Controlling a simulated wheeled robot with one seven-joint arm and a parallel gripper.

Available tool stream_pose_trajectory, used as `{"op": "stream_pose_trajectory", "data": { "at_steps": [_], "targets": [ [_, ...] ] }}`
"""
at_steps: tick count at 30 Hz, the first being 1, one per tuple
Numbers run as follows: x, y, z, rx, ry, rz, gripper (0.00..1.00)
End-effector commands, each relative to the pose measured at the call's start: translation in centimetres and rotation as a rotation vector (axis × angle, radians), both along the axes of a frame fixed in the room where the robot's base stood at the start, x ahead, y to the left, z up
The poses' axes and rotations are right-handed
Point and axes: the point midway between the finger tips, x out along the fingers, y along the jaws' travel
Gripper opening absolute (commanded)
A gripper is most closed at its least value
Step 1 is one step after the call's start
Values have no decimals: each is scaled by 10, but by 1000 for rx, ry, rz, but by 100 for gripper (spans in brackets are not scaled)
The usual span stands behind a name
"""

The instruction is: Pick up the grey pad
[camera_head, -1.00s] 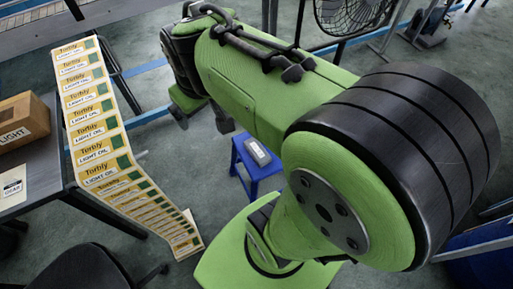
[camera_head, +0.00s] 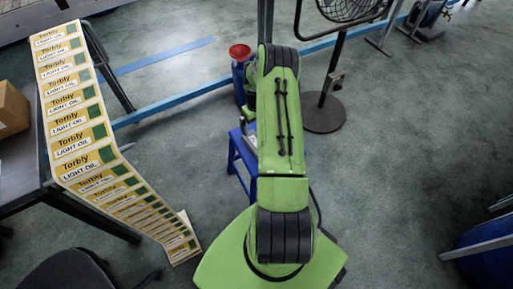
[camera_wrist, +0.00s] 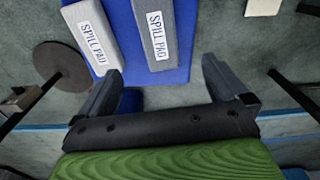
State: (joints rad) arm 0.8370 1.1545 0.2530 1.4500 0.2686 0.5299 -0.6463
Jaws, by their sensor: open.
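Two grey pads marked SPILL PAD lie side by side on a blue surface (camera_wrist: 195,40) in the wrist view, the left pad (camera_wrist: 108,48) tilted slightly and the right pad (camera_wrist: 147,62) beside it. Both are cut off by the top edge. My gripper (camera_wrist: 163,68) is open, its two dark fingers reaching toward the pads with nothing seen between them but the view of the pads and blue surface. I cannot tell the gap to the pads. In the head view my arm hides the gripper and most of the blue stool (camera_head: 236,156).
A blue container with a red funnel (camera_head: 240,52) stands behind the stool. A fan stand (camera_head: 324,112) is to the right of my arm. A table (camera_head: 22,165) with a box and a long strip of oil labels (camera_head: 88,150) is on the left.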

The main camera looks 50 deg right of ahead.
Motion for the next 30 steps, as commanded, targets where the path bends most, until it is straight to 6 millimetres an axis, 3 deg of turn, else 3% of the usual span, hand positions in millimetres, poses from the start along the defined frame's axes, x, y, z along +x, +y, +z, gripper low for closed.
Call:
{"op": "stream_pose_trajectory", "data": {
  "at_steps": [9, 14, 21, 30],
  "targets": [
    [-1, 1, -81, 4, 3, -1, 100],
    [0, 1, -99, 2, 2, 0, 100],
    [0, -3, -142, 4, 3, 0, 100],
    [1, -4, -147, 1, 2, 0, 98]
  ]
}}
